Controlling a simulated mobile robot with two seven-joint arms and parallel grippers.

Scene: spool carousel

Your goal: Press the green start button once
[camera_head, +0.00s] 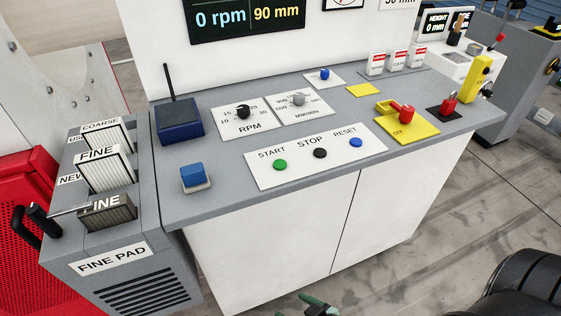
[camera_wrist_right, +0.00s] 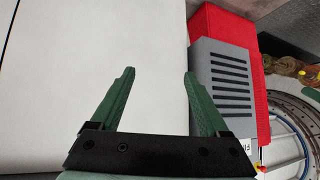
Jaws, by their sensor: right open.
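The green start button (camera_head: 280,164) sits under the word START on a white label plate (camera_head: 330,152) on the sloped grey console top. The black stop button (camera_head: 320,153) and the blue reset button (camera_head: 356,142) are to its right on the same plate. My right gripper (camera_wrist_right: 159,74) has green fingers spread apart with nothing between them, in front of the white cabinet face. Only a green bit of it (camera_head: 318,304) shows at the bottom edge of the head view, well below the console top and away from the button. My left gripper is not in view.
A blue button block (camera_head: 193,177) is left of START; a dark blue box with an antenna (camera_head: 180,120) stands behind it. RPM and MM/MIN knobs (camera_head: 243,111) sit behind the plate. A red OFF switch (camera_head: 403,112) is at right. A grey pad rack (camera_head: 120,225) adjoins the console's left side.

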